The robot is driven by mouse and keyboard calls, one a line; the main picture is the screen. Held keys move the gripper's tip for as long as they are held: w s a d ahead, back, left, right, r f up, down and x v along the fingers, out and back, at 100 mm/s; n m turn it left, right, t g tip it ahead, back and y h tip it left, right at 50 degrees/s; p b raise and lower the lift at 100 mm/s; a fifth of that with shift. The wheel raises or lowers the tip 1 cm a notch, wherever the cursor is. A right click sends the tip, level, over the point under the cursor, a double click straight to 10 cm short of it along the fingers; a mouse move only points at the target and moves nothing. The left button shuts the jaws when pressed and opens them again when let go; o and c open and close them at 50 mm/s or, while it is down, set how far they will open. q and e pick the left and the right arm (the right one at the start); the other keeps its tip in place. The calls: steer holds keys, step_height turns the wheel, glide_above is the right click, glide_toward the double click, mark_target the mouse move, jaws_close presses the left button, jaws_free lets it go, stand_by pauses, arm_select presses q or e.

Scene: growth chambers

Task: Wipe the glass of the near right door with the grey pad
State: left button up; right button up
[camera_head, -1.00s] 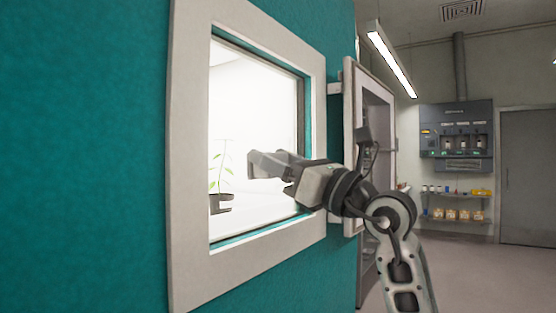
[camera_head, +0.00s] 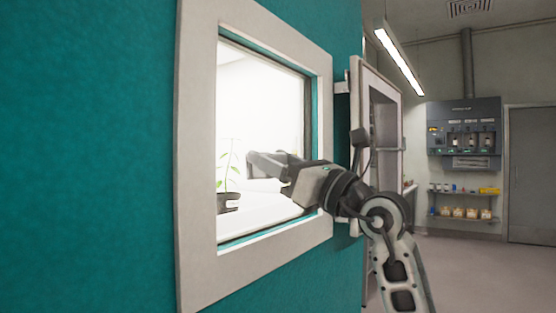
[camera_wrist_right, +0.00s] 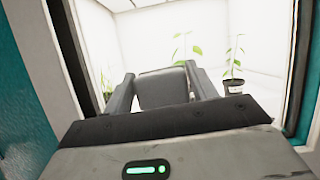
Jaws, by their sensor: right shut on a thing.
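The near door is teal with a pale frame (camera_head: 205,270) around a bright glass pane (camera_head: 270,110). My right gripper (camera_head: 262,163) is in front of the glass, at its lower middle. In the right wrist view, its two fingers (camera_wrist_right: 162,85) are shut on the grey pad (camera_wrist_right: 163,90), which faces the glass. I cannot tell whether the pad touches the glass. Potted plants show through the glass; one (camera_head: 228,185) is left of the gripper, and another (camera_wrist_right: 234,75) shows in the right wrist view. My left gripper is not in view.
A second, open door (camera_head: 365,95) stands just beyond the near one, behind my right arm. A wall dispenser unit (camera_head: 464,130) and shelves with bottles and jars (camera_head: 462,205) are at the far right. The floor on the right (camera_head: 480,265) is clear.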

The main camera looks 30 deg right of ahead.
steer(key=shift+w+d, duration=0.25)
steer(key=shift+d, duration=0.4)
steer(key=shift+w+d, duration=0.2)
steer(key=shift+d, duration=0.4)
steer(key=shift+w+d, duration=0.25)
steer(key=shift+d, duration=0.4)
steer(key=shift+w, duration=0.1)
steer(key=shift+s+a+p, duration=0.15)
steer(key=shift+s+a, duration=0.15)
steer(key=shift+a, duration=0.5)
steer(key=shift+s+a+p, duration=0.15)
steer(key=shift+s+a, duration=0.1)
steer(key=shift+a, duration=0.5)
steer(key=shift+s+a, duration=0.15)
steer(key=shift+a, duration=0.3)
steer(key=shift+f, duration=0.1)
steer(key=s+d+b, duration=0.3)
steer(key=s, duration=0.5)
steer(key=shift+d, duration=0.25)
